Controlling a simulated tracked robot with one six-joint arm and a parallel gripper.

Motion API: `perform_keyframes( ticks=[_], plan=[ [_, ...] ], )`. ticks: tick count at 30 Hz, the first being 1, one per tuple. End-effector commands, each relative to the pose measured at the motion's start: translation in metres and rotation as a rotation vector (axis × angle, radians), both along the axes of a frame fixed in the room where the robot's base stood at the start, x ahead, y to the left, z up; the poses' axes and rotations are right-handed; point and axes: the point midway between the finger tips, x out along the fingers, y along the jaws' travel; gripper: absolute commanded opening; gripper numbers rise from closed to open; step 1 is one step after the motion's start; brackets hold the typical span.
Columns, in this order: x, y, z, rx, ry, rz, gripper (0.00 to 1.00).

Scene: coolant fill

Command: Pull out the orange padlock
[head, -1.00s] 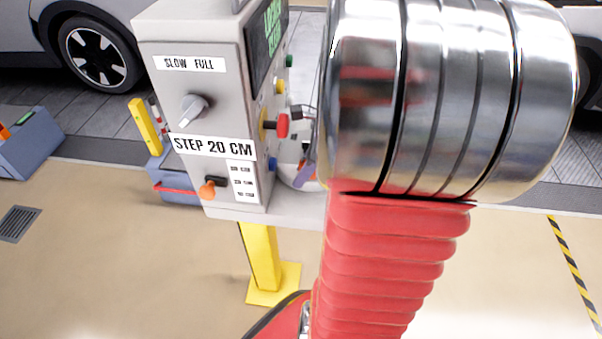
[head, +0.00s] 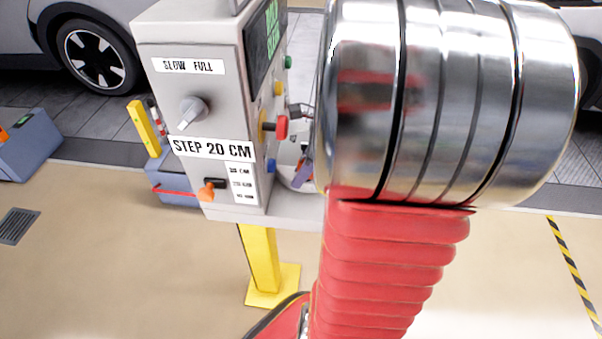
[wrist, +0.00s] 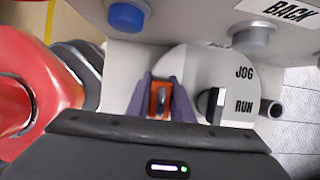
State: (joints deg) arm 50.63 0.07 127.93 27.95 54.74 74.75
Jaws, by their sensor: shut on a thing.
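The orange padlock (wrist: 160,98) sits between the two purple fingers of my gripper (wrist: 163,100) in the wrist view. The fingers are shut on it from both sides. It is in front of a pale round plate (wrist: 205,62) marked JOG and RUN, left of the black selector knob (wrist: 211,105). I cannot tell whether it still touches the plate or a hasp. In the head view my purple gripper (head: 303,172) shows small at the right side of the grey control box (head: 185,120), partly behind my arm; the padlock is not clear there.
A blue button (wrist: 127,17) and a grey button (wrist: 253,38) by a BACK label are close above the gripper. A red knob (head: 281,127) juts from the box's side. An orange-tipped lever (head: 207,190) is on its front. A yellow post (head: 260,262) stands below.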

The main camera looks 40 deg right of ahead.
Motion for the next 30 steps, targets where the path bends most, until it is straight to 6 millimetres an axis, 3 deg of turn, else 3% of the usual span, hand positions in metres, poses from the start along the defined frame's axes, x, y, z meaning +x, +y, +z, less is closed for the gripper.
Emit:
perform_keyframes(
  ticks=[11, 30],
  plan=[
    [0.0, 0.0, 0.003, -0.001, -0.001, 0.0, 0.06],
    [0.0, 0.0, 0.025, -0.001, -0.001, 0.001, 0.06]
  ],
)
